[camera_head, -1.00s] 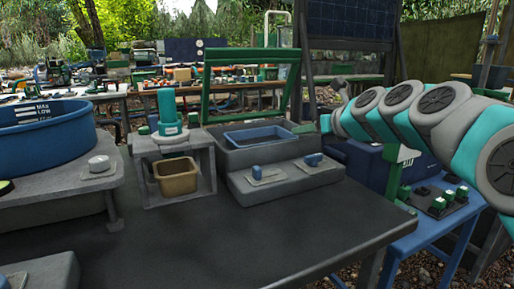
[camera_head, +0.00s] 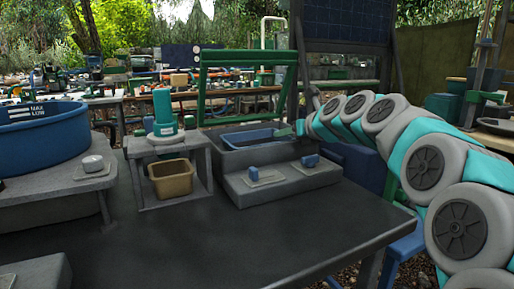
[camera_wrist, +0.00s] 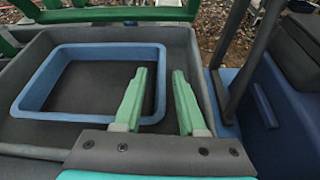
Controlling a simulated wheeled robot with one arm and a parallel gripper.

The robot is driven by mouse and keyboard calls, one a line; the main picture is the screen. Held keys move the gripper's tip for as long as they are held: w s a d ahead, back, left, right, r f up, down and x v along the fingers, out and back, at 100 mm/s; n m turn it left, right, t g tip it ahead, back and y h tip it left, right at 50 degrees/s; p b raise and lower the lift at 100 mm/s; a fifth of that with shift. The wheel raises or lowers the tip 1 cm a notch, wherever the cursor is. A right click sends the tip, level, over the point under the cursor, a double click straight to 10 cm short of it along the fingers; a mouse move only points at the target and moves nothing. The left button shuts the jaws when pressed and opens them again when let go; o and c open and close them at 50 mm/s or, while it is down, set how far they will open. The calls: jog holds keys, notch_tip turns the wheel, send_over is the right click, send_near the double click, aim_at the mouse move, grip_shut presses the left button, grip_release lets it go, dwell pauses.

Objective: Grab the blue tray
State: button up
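The blue tray (camera_head: 248,138) is a shallow rectangular frame-like tray sitting inside a dark grey box on the table. In the wrist view the blue tray (camera_wrist: 40,77) fills the left half, with a dark bottom. The left finger overlaps the tray's right end in the picture; the right finger is over the grey box's right side. In the head view my gripper (camera_head: 292,130) is at the tray's right end. I cannot tell whether it touches the tray.
The grey box (camera_head: 225,158) surrounds the tray, with a green frame (camera_head: 203,95) standing behind it. Two blue knobs are on the ledge in front. A tan bin (camera_head: 172,179) and a blue tub (camera_head: 45,140) are to the left. The front tabletop (camera_head: 240,230) is clear.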

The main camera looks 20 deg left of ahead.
grip_shut()
dwell(0.3)
dwell(1.1)
